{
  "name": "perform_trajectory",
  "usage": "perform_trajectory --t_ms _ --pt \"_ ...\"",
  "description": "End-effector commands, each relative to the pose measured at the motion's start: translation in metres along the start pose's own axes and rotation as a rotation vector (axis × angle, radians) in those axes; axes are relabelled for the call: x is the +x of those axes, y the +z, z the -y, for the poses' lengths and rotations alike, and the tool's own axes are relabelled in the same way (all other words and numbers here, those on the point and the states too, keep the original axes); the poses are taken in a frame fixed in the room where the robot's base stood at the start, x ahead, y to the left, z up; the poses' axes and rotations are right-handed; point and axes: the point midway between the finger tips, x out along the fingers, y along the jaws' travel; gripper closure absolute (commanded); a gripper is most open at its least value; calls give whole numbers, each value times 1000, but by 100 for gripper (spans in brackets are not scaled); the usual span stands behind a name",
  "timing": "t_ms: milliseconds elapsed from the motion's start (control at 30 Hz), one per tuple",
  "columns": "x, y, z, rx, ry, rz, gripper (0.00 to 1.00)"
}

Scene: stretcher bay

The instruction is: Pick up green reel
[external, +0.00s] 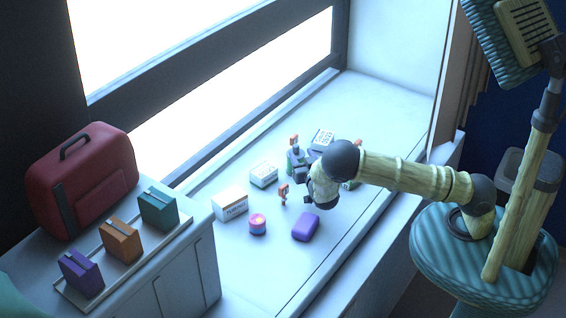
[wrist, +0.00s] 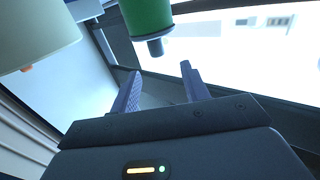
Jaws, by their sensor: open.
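A green reel with a dark stub at its end (wrist: 147,14) shows at the top edge of the wrist view, partly cut off. It lies beyond my fingertips and apart from them. My gripper (wrist: 160,72) is open, with nothing between its fingers. In the external view a dark green thing (external: 293,160), probably this reel, stands on the white sill beside my gripper (external: 304,182). My wrist and arm hide part of that area. Another green thing (external: 352,183) shows partly behind my arm, too covered to identify.
White boxes (external: 230,204) (external: 264,175), a printed white box (external: 321,139), a pink and blue tin (external: 258,224), a purple block (external: 306,227) and a small reddish thing (external: 283,193) stand nearby. A pale rounded thing (wrist: 30,35) is close at upper left. The sill's far right is clear.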

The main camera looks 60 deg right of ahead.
Motion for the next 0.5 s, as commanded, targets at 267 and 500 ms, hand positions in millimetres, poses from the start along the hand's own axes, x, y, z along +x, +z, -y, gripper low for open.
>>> perform_trajectory --t_ms 267,500 --pt "35 -1 0 0 0 0 54" --pt "35 0 0 0 -1 0 54"
